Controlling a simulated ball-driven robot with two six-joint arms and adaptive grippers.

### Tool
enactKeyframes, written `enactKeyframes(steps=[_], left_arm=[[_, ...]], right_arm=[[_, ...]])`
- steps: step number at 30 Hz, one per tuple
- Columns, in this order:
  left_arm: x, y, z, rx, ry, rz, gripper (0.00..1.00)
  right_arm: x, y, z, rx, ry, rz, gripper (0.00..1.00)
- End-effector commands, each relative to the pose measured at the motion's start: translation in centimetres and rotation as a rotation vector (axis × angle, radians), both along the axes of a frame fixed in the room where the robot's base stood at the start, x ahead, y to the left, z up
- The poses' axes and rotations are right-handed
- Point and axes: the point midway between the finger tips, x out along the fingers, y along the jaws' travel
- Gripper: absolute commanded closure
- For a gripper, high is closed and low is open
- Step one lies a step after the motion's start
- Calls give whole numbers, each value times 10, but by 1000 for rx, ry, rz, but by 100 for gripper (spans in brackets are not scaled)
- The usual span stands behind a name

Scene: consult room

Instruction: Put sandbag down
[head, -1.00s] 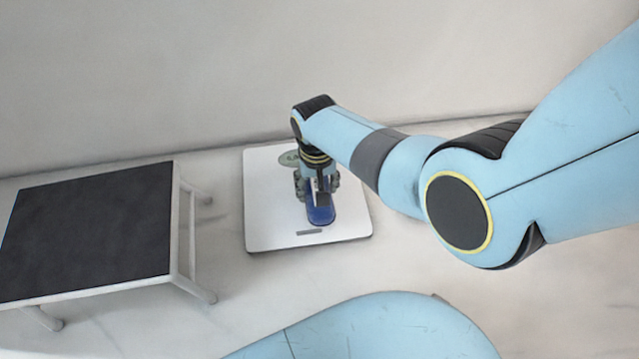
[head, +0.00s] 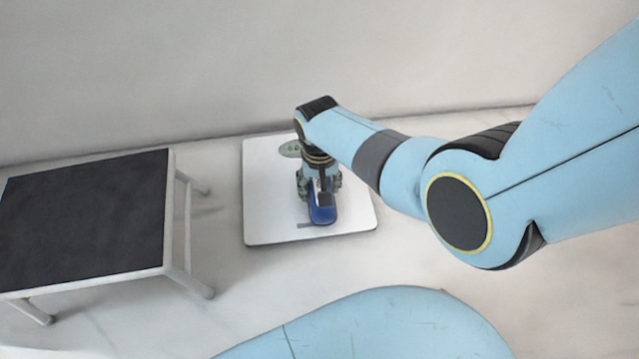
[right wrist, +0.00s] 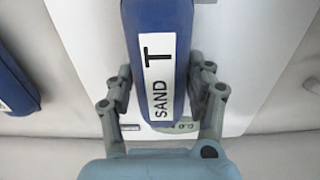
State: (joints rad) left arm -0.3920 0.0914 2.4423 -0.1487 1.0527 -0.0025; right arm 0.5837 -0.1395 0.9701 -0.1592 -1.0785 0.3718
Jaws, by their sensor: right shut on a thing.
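The sandbag (head: 322,214) is a blue block; its white label reading "SAND" and "T" shows in the right wrist view (right wrist: 160,60). My right gripper (head: 318,190) is shut on it, with one finger on each long side in the right wrist view (right wrist: 160,85). The sandbag is over the white flat platform (head: 265,215), which looks like a scale. I cannot tell whether it touches the platform. My arm and gripper hide part of both. My left gripper is not in view.
A step stool (head: 80,220) with a dark top and pale legs stands left of the platform. Another blue thing (right wrist: 15,80) with a white label shows at the left edge of the right wrist view. A plain wall (head: 200,70) runs behind. Pale floor is clear between stool and platform.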

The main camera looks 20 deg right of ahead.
Motion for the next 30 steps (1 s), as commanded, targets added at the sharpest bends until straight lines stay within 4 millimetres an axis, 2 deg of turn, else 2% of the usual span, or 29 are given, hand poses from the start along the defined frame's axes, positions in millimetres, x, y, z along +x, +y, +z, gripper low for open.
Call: enactKeyframes(steps=[13,14,15,19,30], left_arm=[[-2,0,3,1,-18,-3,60],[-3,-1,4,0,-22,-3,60],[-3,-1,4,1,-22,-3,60],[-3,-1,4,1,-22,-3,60],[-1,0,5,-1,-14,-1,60]], right_arm=[[2,0,-1,1,-4,0,100],[1,0,-1,0,-1,0,43],[1,0,-1,0,-1,0,38],[1,0,-1,0,-1,0,23],[1,0,2,0,-2,0,23]])
